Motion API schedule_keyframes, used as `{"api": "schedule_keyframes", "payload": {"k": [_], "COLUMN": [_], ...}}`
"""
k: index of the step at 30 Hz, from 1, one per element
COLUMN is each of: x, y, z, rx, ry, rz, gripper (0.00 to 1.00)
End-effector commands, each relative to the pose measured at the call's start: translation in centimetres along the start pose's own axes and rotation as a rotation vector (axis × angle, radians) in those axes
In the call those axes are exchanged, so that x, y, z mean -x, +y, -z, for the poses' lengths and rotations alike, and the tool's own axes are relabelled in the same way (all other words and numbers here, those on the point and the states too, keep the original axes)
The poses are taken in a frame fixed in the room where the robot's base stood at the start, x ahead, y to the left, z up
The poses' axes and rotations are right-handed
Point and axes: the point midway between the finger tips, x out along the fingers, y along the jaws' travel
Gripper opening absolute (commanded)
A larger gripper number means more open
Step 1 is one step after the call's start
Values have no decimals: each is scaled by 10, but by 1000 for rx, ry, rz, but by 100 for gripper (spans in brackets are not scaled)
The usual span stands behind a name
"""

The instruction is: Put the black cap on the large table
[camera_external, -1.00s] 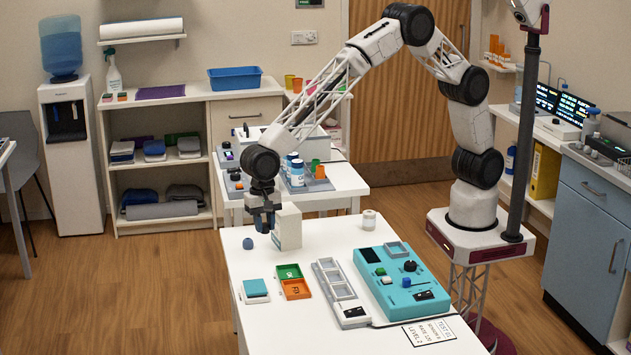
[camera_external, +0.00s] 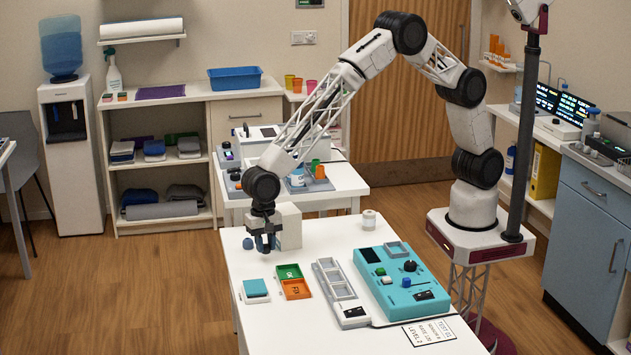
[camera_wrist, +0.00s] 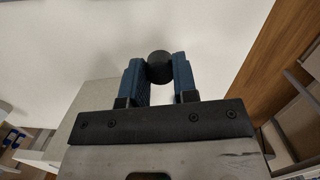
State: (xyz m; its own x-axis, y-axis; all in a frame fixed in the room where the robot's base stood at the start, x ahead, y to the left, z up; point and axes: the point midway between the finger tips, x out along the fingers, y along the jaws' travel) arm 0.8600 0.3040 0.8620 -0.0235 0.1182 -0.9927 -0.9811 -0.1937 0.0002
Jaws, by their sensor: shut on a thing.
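My gripper (camera_external: 265,244) is low over the far left part of the large white table (camera_external: 235,268), in front of a white box (camera_external: 289,228). In the wrist view, my gripper (camera_wrist: 159,72) has its two blue fingers shut on a round black cap (camera_wrist: 159,66), which sits between the fingertips. The white surface beyond is close behind it. I cannot tell whether the cap touches the table.
A teal-topped block (camera_external: 256,289), green and orange trays (camera_external: 293,287), a grey slotted rack (camera_external: 338,290) and a teal panel (camera_external: 402,280) lie nearer the front. A small white jar (camera_external: 368,219) stands at the back.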

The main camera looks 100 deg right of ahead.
Motion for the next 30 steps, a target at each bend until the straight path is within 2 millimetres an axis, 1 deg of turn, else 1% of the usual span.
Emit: {"api": "schedule_keyframes", "payload": {"k": [1, 6, 9, 23, 24, 28, 30], "x": [-6, -24, -30, -34, -33, -33, -33], "y": [0, 0, 0, 0, 0, 0, 0], "z": [1, 3, 4, 4, 4, 4, 4], "rx": [0, -1, 0, 0, 0, 0, 0], "ry": [0, 0, 0, 0, 0, 0, 0], "rz": [-2, -1, -1, -1, -1, 0, 0], "gripper": [5, 5, 5, 5, 31, 51, 52]}}
